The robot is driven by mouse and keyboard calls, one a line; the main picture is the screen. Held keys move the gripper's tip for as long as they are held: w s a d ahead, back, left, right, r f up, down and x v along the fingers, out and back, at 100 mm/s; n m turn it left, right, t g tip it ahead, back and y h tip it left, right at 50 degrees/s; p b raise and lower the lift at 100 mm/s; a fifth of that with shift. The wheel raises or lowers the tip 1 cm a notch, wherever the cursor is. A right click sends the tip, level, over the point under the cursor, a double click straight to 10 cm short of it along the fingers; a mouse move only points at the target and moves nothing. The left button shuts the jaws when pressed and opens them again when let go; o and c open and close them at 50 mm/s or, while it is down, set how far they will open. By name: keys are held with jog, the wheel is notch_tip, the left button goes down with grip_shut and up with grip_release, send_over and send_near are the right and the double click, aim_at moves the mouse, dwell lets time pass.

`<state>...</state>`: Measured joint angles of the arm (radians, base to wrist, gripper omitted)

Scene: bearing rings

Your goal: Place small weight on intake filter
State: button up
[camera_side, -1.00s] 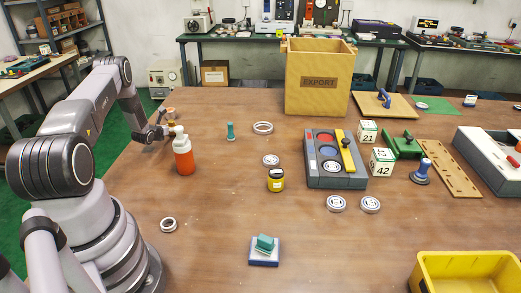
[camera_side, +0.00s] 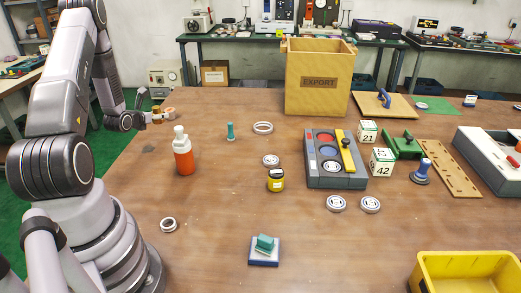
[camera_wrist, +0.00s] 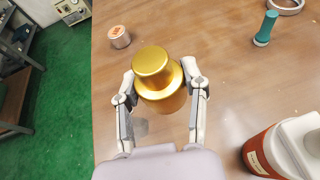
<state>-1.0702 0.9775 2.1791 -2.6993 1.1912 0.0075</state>
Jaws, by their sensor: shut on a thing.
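A brass-gold stepped weight (camera_wrist: 160,80) with a narrower knob on top is gripped between the two fingers of my gripper (camera_wrist: 160,90) in the wrist view. In the side view my gripper (camera_side: 142,118) is at the table's left edge with the weight (camera_side: 157,116), above the surface, with a shadow below. A small silver cylinder with an orange top (camera_wrist: 119,37) stands on the table just beyond the weight; it also shows in the side view (camera_side: 170,110). I cannot tell which thing is the intake filter.
An orange bottle with a white top (camera_side: 183,152) stands close to my gripper. A grey tray (camera_side: 336,183) with round discs sits mid-table. The front left tabletop is mostly clear.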

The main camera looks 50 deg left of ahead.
jog(key=r, duration=1.1)
jog(key=shift+w+d+r, duration=0.1)
jog(key=shift+d, duration=0.3)
jog(key=w+d+m+t+h, duration=0.15)
jog(key=d+m+h, duration=0.25)
jog(key=d, duration=0.5)
jog(key=w+d+m+h, duration=0.3)
jog(key=d+m+h, duration=0.15)
jog(key=d, duration=0.45)
jog(key=w+d+m+h, duration=0.3)
jog(key=d+h, duration=0.1)
jog(key=d, duration=0.6)
jog(key=s+d+m+g+h, duration=0.3)
jog(key=d+m+h, duration=0.2)
jog(key=d, duration=0.5)
send_over(276, 171)
notch_tip(276, 171, down, 15)
jog(key=shift+s+d+r, duration=0.1)
jog(key=shift+s, duration=0.05)
jog(key=shift+f, duration=1.7)
